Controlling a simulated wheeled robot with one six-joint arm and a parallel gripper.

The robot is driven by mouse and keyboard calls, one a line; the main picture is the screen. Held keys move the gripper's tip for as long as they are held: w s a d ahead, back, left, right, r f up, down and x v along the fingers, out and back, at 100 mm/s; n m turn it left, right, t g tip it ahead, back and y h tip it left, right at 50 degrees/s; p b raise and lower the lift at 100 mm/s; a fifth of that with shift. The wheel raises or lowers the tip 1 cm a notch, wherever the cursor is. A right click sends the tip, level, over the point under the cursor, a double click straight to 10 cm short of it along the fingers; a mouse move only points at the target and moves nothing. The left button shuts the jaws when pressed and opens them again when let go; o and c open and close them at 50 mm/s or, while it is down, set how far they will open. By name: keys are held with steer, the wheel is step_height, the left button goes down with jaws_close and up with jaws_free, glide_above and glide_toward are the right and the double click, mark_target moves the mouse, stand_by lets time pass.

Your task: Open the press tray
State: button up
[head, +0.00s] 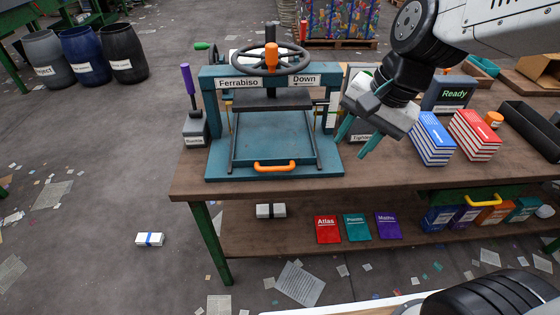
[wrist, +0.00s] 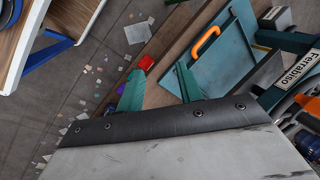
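The teal press (head: 215,85) labelled "Ferrabiso" and "Down" stands on the wooden workbench, with a dark wheel (head: 300,62) on top. Its flat teal tray (head: 262,142) lies between dark rails under the raised plate, with an orange handle (head: 274,166) at the front edge. The handle also shows in the wrist view (wrist: 204,41). How far in the tray sits is hard to tell. My gripper (head: 359,144) is right of the tray and above the bench, pointing down and left. Its teal fingers are apart with nothing between them, clear of the handle.
Blue books (head: 432,140) and red books (head: 474,136) stand right of my gripper. A "Ready" screen (head: 450,95) is behind them. A grey box with a purple lever (head: 187,80) stands left of the press. A lower shelf (head: 300,235) holds more books. The floor in front is littered with paper.

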steer(key=w+a+f+m+y, duration=0.1)
steer(key=w+a+f+m, duration=0.4)
steer(key=w, duration=0.1)
steer(key=m, duration=0.6)
glide_toward(274, 168)
steer(key=shift+t, duration=0.3)
steer(key=x, duration=0.8)
steer(key=shift+s, duration=0.15)
jaws_close()
